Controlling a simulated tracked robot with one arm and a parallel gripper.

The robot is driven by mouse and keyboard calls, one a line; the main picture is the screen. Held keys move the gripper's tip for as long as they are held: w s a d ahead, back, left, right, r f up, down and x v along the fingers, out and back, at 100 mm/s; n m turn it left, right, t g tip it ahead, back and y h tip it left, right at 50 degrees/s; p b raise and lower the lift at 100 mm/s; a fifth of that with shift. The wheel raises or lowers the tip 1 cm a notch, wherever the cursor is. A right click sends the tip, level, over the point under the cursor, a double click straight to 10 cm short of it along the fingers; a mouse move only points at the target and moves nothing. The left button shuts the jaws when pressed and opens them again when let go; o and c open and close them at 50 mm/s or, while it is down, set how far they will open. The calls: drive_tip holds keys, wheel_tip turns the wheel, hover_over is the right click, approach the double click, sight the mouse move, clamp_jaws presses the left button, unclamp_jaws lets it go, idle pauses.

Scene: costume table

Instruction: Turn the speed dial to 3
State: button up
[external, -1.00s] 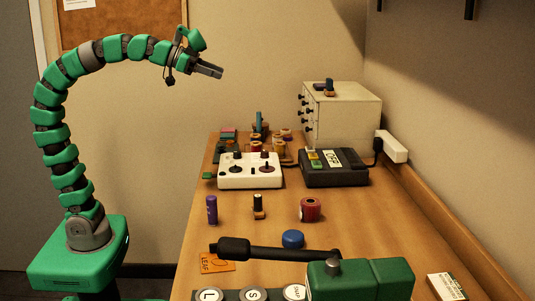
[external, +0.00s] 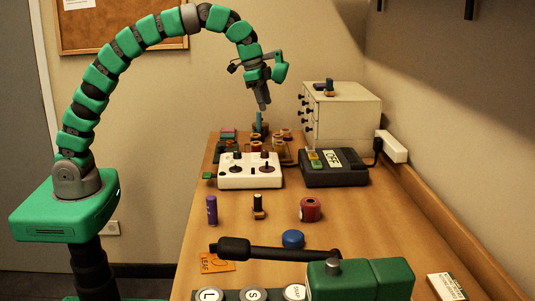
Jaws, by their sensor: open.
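A white control box (external: 250,178) sits toward the back of the table, with dark knobs on its top. One knob (external: 236,162) is on the left and another (external: 265,160) is on the right. Their markings are too small to read, so I cannot tell which is the speed dial or where it points. My gripper (external: 263,104) is open and points down, in the air above the back of the table. In the picture it is above the control box and apart from it.
A black device (external: 333,169) with coloured buttons is right of the control box, before a cream drawer cabinet (external: 342,112). Thread spools (external: 285,136) stand behind the box. A purple tube (external: 211,210) and a red roll (external: 310,209) stand in front. A green press (external: 360,280) fills the near edge.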

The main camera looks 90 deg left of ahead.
wheel_tip(320, 180, down, 2)
drive_tip(key=a+g+p, duration=0.1)
drive_tip(key=g+p, duration=0.1)
drive_tip(key=p, duration=0.2)
drive_tip(key=m+g+p, duration=0.1)
approach(265, 154)
drive_tip(key=f, duration=0.2)
drive_tip(key=a+f, duration=0.1)
drive_tip(key=f, duration=0.5)
drive_tip(key=shift+a+f, duration=0.15)
drive_tip(key=shift+a, duration=0.1)
drive_tip(key=shift+w, duration=0.1)
drive_tip(key=shift+c, duration=0.3)
drive_tip(key=c, duration=0.9)
